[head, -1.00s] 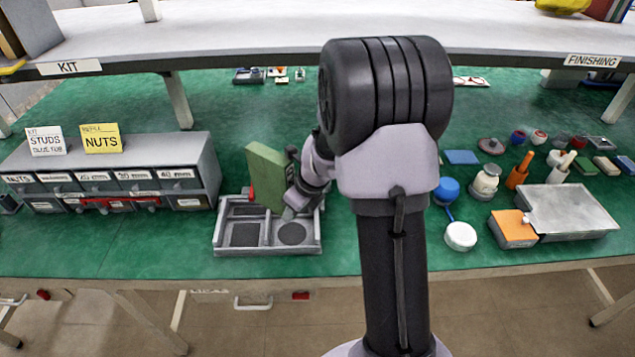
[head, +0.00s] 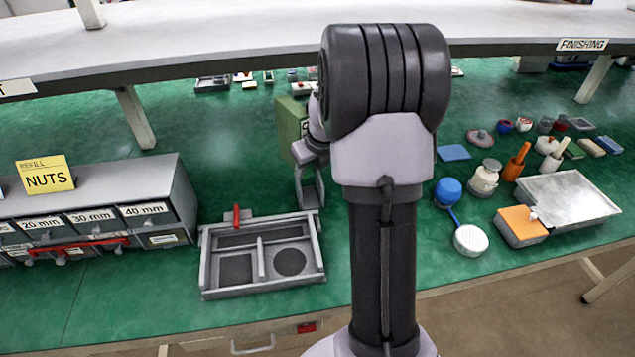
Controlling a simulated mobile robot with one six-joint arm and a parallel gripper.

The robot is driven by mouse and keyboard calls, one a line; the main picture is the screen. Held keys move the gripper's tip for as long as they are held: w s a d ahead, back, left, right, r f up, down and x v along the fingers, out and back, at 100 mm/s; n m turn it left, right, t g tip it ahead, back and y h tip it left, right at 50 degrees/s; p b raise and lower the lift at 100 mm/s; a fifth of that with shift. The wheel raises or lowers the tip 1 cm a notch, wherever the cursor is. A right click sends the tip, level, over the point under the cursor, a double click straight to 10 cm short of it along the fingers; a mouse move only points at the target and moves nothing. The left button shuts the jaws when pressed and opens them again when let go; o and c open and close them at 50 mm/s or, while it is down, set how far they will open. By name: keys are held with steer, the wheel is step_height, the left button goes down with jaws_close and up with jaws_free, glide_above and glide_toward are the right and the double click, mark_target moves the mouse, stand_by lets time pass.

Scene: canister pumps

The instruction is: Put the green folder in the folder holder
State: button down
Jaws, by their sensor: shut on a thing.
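The green folder (head: 289,122) stands upright above the back of the bench, left of my wrist, which hides its right part. My gripper (head: 306,153) is shut on it, though the fingers are small and partly hidden behind my arm. A grey open frame (head: 320,188) shows just below my wrist; I cannot tell whether it is part of the gripper or a separate stand. A grey tray (head: 204,262) with compartments and a red piece (head: 237,216) at its back edge lies in front. I cannot make out the folder holder for certain.
Grey drawers (head: 150,190) with a yellow NUTS sign (head: 45,176) stand at left. A white raised shelf (head: 230,45) spans the back.

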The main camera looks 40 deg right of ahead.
steer(key=d+f+b, duration=0.1)
steer(key=f, duration=0.1)
steer(key=d+f+b, duration=0.1)
steer(key=d, duration=0.1)
steer(key=shift+s+d+f+b, duration=0.25)
steer(key=shift+s+f+b, duration=0.1)
steer(key=shift+f+b, duration=0.35)
steer(key=shift+f, duration=0.3)
steer(key=c, duration=1)
jaws_free()
